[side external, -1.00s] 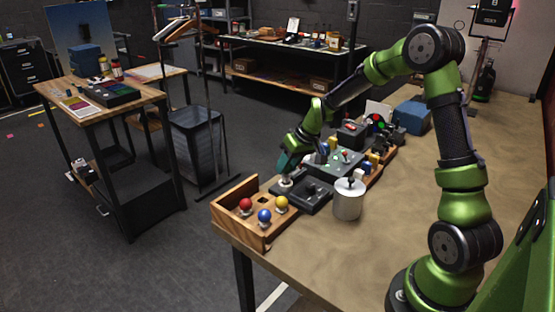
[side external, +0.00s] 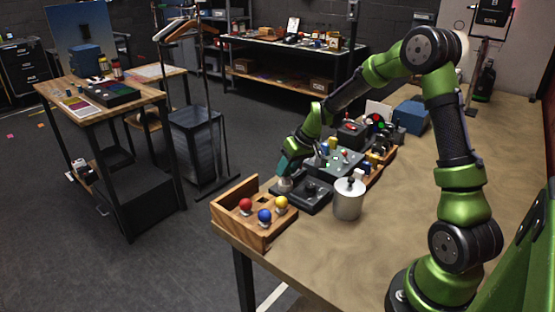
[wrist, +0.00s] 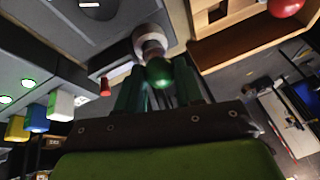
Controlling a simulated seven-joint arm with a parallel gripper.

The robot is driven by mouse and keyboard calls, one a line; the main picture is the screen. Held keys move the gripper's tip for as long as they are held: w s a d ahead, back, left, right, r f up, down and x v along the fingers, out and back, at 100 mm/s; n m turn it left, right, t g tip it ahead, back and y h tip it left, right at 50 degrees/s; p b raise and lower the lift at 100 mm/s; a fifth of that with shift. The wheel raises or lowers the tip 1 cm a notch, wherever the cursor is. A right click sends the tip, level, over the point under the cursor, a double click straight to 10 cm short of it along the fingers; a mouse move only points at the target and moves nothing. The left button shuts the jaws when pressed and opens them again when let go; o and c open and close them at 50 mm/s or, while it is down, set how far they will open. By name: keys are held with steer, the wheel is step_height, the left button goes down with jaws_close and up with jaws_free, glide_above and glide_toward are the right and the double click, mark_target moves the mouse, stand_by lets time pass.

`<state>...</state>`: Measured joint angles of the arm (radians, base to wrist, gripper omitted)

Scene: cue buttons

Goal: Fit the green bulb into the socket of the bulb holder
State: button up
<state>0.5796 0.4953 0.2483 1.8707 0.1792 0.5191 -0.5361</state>
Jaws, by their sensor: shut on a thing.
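The green bulb (wrist: 159,73) is between my gripper's fingers (wrist: 160,88) in the wrist view, and the gripper is shut on it. Its pale base points at the round, light socket (wrist: 143,34) of the bulb holder. The base overlaps the socket's opening in that view; how deep it sits I cannot tell. In the side view my gripper (side external: 285,172) points down over the left end of the dark bulb holder (side external: 312,200).
A wooden tray (side external: 232,231) with red (side external: 246,204), blue (side external: 264,216) and yellow (side external: 281,203) bulbs stands close in front. A metal canister (side external: 348,203) is to the right. Button panels (side external: 345,160) crowd behind. The bench's right side is clear.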

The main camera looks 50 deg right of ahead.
steer(key=shift+f, duration=0.45)
stand_by(0.3)
steer(key=o, duration=1.3)
steer(key=shift+c, duration=0.2)
steer(key=shift+r, duration=3.5)
